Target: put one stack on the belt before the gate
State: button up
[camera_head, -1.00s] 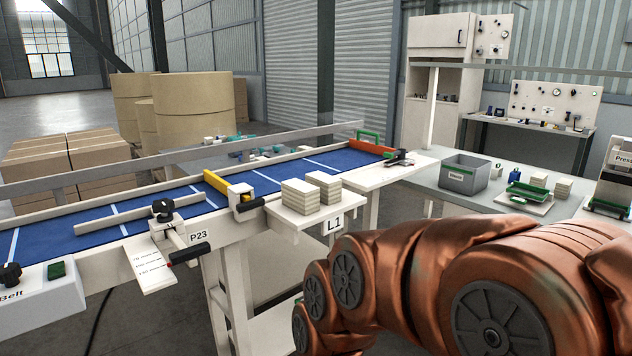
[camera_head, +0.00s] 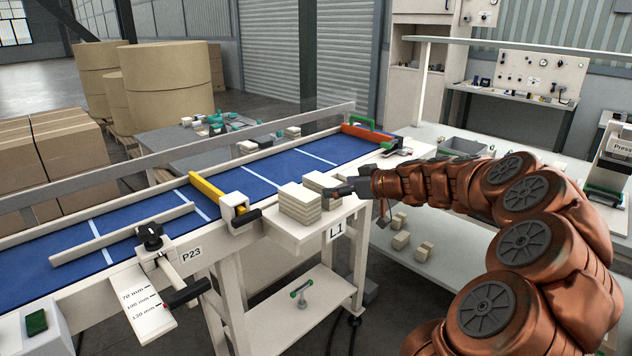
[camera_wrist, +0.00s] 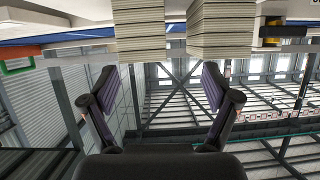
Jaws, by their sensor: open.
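Two stacks of pale sheets stand on the small white L1 shelf (camera_head: 292,238) beside the belt. The front-left stack (camera_head: 299,205) is in full view; the back-right stack (camera_head: 318,181) is partly covered by the front one and my gripper. My gripper (camera_head: 334,191) is open at the right side of the back-right stack, roughly level with it. In the wrist view the open fingers (camera_wrist: 158,75) have nothing between them, and both stacks, one left (camera_wrist: 138,30) and one right (camera_wrist: 222,28), appear upside down beyond the tips. The blue belt (camera_head: 262,174) runs behind, with a yellow gate bar (camera_head: 207,190) across it.
A white guide rail (camera_head: 125,235) lies along the belt, with a black knob (camera_head: 150,232) and a scale plate at P23. An orange bar (camera_head: 371,133) with a green handle closes the far end. A grey bin (camera_head: 460,147) stands on the right table. Large paper rolls stand behind.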

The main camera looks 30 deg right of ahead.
aim_at(327, 181)
jog(key=shift+w+d, duration=0.2)
jog(key=shift+d, duration=0.65)
jog(key=shift+w+d, duration=0.15)
jog(key=shift+w, duration=0.1)
jog(key=shift+p+x, duration=0.5)
jog(key=shift+x, duration=0.6)
jog(key=w, duration=0.1)
jog(key=w+p, duration=0.1)
jog(key=w+a+p, duration=0.1)
jog(key=shift+w+a+f, duration=0.1)
jog(key=shift+w+f, duration=0.15)
jog(key=shift+w, duration=0.05)
jog(key=shift+w+a+f, duration=0.1)
jog(key=shift+w+f, duration=0.3)
jog(key=shift+w, duration=0.2)
jog(key=shift+c, duration=0.4)
jog(key=c, duration=1.4)
jog(key=shift+o, duration=0.2)
jog(key=shift+r, duration=0.1)
